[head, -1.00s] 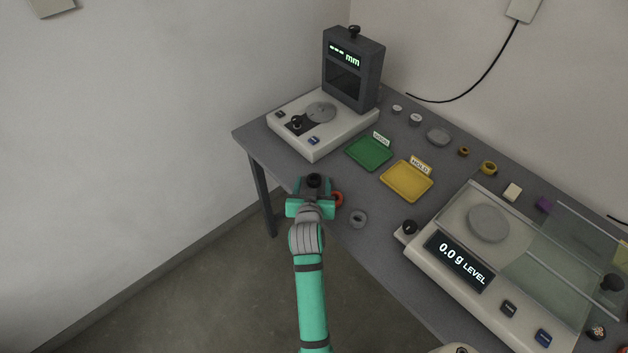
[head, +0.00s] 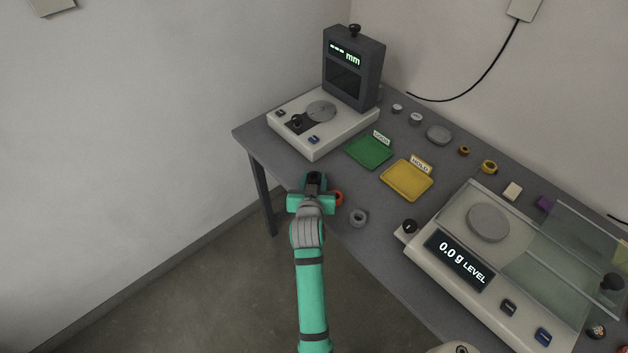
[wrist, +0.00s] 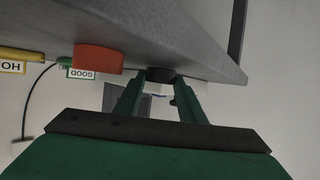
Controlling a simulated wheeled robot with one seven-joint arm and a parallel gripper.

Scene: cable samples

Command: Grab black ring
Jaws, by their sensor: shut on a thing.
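The black ring (head: 313,176) is at the table's front left edge, between the fingers of my gripper (head: 314,184). In the wrist view the dark ring (wrist: 160,74) shows between the two green fingertips (wrist: 161,82), which are shut on it. The gripper hides part of the ring in the head view. I cannot tell whether the ring is clear of the table top.
A red ring (head: 338,198) lies just right of my gripper, and a grey ring (head: 358,217) farther right. A green tray (head: 369,152), a yellow tray (head: 407,181), a gauge (head: 325,118) and a scale (head: 455,262) stand on the table (head: 380,235).

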